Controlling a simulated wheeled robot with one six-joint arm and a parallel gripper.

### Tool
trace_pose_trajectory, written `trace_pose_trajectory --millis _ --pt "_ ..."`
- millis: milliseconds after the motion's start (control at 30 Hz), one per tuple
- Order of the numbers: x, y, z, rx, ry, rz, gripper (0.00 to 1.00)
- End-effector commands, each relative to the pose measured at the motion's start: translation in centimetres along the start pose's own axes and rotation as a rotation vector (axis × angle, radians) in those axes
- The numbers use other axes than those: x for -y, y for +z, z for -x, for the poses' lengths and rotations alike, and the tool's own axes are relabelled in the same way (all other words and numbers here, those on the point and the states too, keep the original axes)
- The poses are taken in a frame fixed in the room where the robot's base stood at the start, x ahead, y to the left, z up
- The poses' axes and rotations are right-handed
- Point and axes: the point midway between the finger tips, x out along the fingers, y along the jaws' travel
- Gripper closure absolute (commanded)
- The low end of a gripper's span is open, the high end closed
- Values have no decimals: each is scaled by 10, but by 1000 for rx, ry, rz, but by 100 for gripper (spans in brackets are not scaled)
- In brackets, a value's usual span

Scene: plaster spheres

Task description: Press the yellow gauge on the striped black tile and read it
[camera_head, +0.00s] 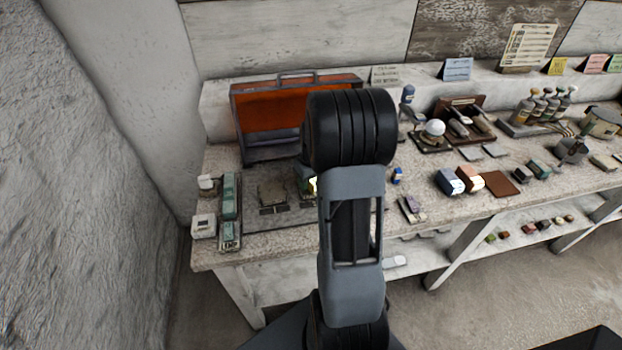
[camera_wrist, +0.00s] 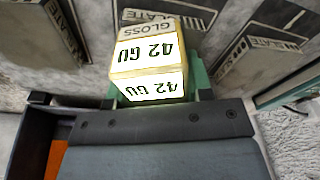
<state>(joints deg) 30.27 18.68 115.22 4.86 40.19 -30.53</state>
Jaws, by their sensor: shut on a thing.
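The yellow gauge (camera_wrist: 148,70) is between my gripper's fingers (camera_wrist: 155,92) in the wrist view. A dark slate tile with a partly covered label (camera_wrist: 165,15) lies just behind the gauge. Whether the gauge touches it, and whether this tile is striped, I cannot tell.
Other dark labelled tiles lie left (camera_wrist: 45,40) and right (camera_wrist: 262,55) in the wrist view; one tile (camera_head: 272,193) shows left of my arm. An open orange case (camera_head: 275,108) stands behind. Green blocks (camera_head: 230,200) line the left.

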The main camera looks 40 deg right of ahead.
Motion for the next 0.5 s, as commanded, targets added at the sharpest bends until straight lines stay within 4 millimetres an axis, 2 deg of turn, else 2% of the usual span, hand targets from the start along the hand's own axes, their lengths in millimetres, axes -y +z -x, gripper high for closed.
trace_pose_trajectory --millis 500 --pt "0 -6 43 -3 1 0 72"
